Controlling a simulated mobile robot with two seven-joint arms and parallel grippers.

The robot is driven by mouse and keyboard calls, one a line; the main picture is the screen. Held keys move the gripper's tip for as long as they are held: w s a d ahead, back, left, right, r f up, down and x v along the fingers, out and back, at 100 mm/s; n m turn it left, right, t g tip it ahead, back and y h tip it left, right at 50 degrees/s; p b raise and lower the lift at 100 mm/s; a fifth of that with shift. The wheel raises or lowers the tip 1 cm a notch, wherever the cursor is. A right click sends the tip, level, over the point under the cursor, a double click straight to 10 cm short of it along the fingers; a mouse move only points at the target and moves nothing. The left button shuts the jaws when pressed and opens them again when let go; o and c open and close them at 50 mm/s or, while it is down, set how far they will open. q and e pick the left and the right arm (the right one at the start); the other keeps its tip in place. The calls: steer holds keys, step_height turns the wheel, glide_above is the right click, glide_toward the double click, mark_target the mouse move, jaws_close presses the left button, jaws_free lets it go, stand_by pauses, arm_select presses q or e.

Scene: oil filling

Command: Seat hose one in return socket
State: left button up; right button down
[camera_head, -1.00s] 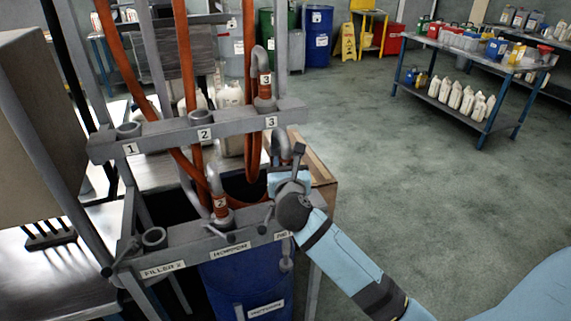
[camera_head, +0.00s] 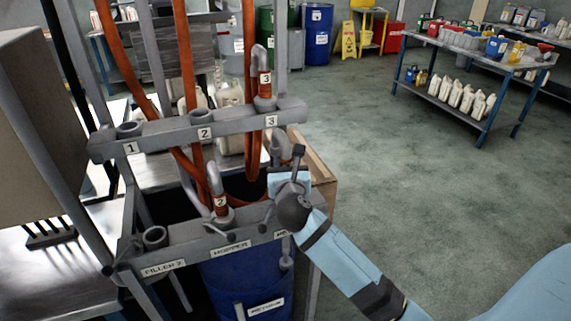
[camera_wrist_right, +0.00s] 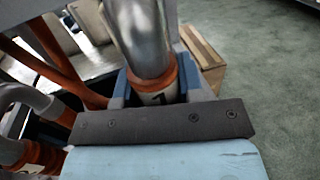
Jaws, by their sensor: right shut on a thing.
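Hose one has a bent metal end (camera_wrist_right: 145,40) with an orange collar and a white band marked 1. My right gripper (camera_wrist_right: 156,92) is shut on that collar, with a blue finger on each side. In the head view my right gripper (camera_head: 290,187) is over the right end of the lower rail, by the return label (camera_head: 281,233), which is partly covered. The bent end of hose one (camera_head: 281,146) rises just behind it. The return socket and the hose's lower tip are hidden, so I cannot tell whether they touch. My left gripper is out of view.
Hose two (camera_head: 217,190) stands in the hopper socket of the lower rail (camera_head: 190,245). The filler socket (camera_head: 154,237) at left is empty. Hose three (camera_head: 264,88) stands in upper slot 3. Open floor lies to the right.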

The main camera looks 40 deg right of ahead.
steer(key=shift+f+b, duration=0.5)
steer(key=shift+f, duration=0.4)
steer(key=shift+f+b, duration=0.8)
steer(key=shift+f, duration=0.45)
steer(key=c, duration=0.7)
jaws_free()
steer(key=shift+o, duration=1)
steer(key=shift+f, duration=0.1)
steer(key=shift+s, duration=0.1)
steer(key=shift+s+a, duration=0.1)
